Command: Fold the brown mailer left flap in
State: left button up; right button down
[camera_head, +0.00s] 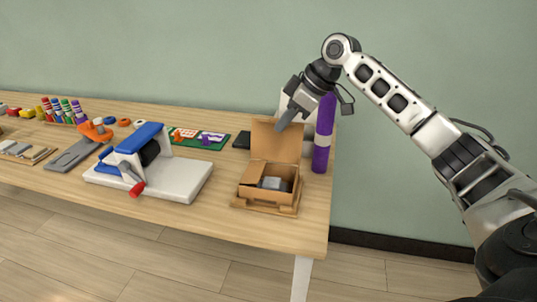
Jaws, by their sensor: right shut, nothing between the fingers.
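The brown mailer (266,197) stands open near the right end of the table, with its lid (272,143) raised at the back. A grey item (273,183) sits inside it. A brown panel at the mailer's left side (256,182) seems to slant over the left part of the opening; its exact angle is hard to tell. My right gripper (284,122) is shut and empty, pointing down at the top of the raised lid. I cannot tell whether it touches the lid. My left gripper is not in view.
A purple cylinder (323,140) stands right behind the mailer, close to my right arm. A blue-and-white cranked device (150,165) on a white base stands left of the mailer. Green cards (198,139) and a black item (242,140) lie behind. Bare table (222,185) separates device and mailer.

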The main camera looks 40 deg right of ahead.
jog(key=x, duration=0.4)
jog(key=s+d+x, duration=0.1)
jog(key=x, duration=0.3)
jog(key=f+x, duration=0.1)
jog(key=x, duration=0.3)
jog(key=shift+s+d+f, duration=0.1)
jog(key=shift+s+d, duration=0.05)
jog(key=shift+d, duration=0.05)
jog(key=shift+f, duration=0.45)
